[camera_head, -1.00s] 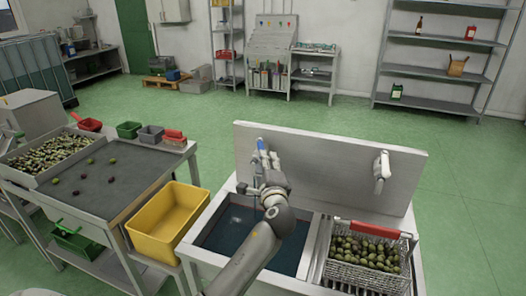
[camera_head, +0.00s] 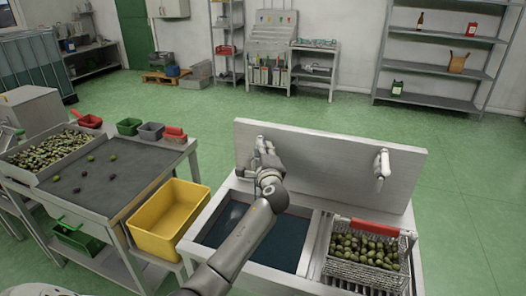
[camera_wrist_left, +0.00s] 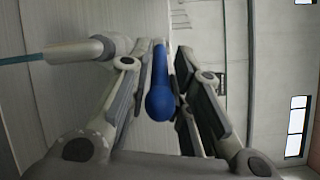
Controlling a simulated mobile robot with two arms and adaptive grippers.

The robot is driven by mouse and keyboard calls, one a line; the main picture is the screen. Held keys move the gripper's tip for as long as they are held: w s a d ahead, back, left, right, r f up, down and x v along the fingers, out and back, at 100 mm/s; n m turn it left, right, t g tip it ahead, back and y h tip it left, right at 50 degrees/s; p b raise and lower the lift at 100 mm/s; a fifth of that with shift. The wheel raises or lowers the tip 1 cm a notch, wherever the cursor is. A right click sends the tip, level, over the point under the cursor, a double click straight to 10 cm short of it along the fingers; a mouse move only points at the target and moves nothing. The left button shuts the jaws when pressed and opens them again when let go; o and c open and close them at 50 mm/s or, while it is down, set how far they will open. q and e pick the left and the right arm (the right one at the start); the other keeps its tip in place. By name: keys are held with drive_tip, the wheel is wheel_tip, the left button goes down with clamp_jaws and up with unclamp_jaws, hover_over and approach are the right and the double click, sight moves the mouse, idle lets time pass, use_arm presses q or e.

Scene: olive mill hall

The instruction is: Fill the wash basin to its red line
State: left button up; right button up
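The wash basin (camera_head: 311,242) is the left bay of the metal sink, with dark blue-green water (camera_head: 285,246) in it. I cannot make out its red line. In the left wrist view, a blue tap lever (camera_wrist_left: 161,100) stands between the fingers of my left gripper (camera_wrist_left: 166,48). The fingers look spread, with gaps beside the lever. A pale spout (camera_wrist_left: 95,50) sits at left, with a thin blue-green stream (camera_wrist_left: 22,59) from its end. My right gripper is not in view.
A wire basket of olives (camera_head: 365,272) with a red handle stands in the right bay, below a second tap (camera_head: 382,168). A yellow bin (camera_head: 160,238) and the olive sorting table (camera_head: 135,178) are at left. The green floor behind is clear.

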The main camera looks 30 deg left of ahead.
use_arm(q)
clamp_jaws()
drive_tip(key=shift+s+a+m+t+h+p, duration=0.25)
drive_tip(key=shift+a+m+t+h+p, duration=0.35)
drive_tip(key=shift+m+h+p, duration=0.5)
drive_tip(key=shift+s+a+m+t+h+p, duration=0.35)
drive_tip(key=shift+m+t+h+p, duration=0.35)
drive_tip(key=shift+h, duration=0.75)
drive_tip(key=shift+s+a+m+t+h+p, duration=0.15)
drive_tip(key=shift+a+m+t+h+p, duration=0.55)
drive_tip(key=shift+m+h, duration=0.45)
drive_tip(key=shift+d, duration=0.15)
drive_tip(key=shift+o, duration=2.4)
unclamp_jaws()
drive_tip(key=shift+n, duration=0.25)
